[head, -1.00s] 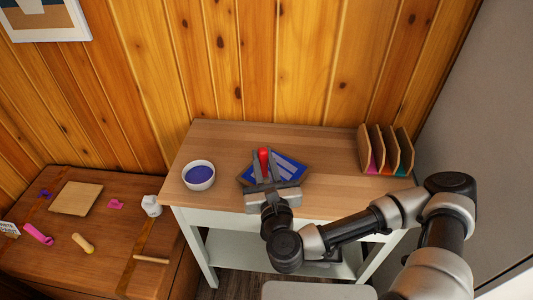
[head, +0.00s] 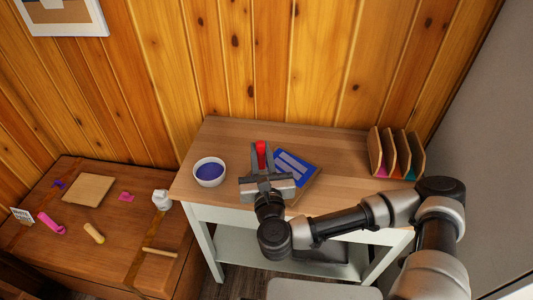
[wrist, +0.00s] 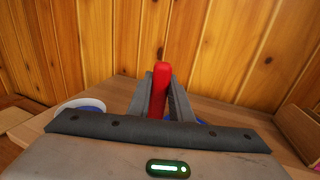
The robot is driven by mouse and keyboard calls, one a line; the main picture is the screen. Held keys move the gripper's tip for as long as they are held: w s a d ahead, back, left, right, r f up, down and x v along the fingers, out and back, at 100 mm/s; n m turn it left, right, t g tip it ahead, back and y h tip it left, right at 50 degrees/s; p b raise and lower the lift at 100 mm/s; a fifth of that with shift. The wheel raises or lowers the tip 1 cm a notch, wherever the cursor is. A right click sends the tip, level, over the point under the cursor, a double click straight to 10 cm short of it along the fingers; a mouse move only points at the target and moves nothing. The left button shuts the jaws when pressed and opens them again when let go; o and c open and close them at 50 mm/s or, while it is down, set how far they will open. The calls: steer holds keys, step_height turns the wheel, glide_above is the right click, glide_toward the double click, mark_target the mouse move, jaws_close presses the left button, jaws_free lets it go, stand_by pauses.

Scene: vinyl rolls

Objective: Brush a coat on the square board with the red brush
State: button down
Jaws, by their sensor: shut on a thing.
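My gripper (head: 261,158) is shut on the red brush (head: 261,147), whose handle stands up between the fingers. In the wrist view the red handle (wrist: 161,85) rises upright between the two grey fingers; its lower end is hidden. The square board (head: 306,174) lies turned at an angle on the table, just right of my gripper, which hides its left part. It shows dark blue areas and paler stripes. A white bowl (head: 209,182) of blue paint (head: 209,171) stands left of my gripper. I cannot tell whether the bristles touch anything.
The wooden-topped table (head: 335,145) carries an upright rack (head: 388,160) at its right end. A lower brown chest (head: 120,225) at left holds a wooden square (head: 88,190), a white jug (head: 161,199) and several small tools. A plank wall stands behind.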

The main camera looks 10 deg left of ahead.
steer(key=shift+w+a, duration=0.2)
steer(key=shift+a, duration=0.1)
steer(key=w+d+b, duration=0.1)
steer(key=w+d, duration=0.5)
steer(key=w, duration=0.4)
steer(key=shift+w+d, duration=0.15)
steer(key=shift+w, duration=0.1)
stand_by(0.9)
step_height(320, 180, up, 7)
steer(key=p, duration=0.5)
stand_by(0.5)
stand_by(1.1)
steer(key=s+d+m+h+p, duration=0.1)
steer(key=s+d+h, duration=0.1)
steer(key=d, duration=0.6)
steer(key=s+d+m+h+p, duration=0.1)
steer(key=s+d+m+h, duration=0.1)
steer(key=d, duration=0.6)
steer(key=shift+s+d+f+t+h, duration=0.3)
steer(key=shift+s+d, duration=0.1)
steer(key=shift+s, duration=0.35)
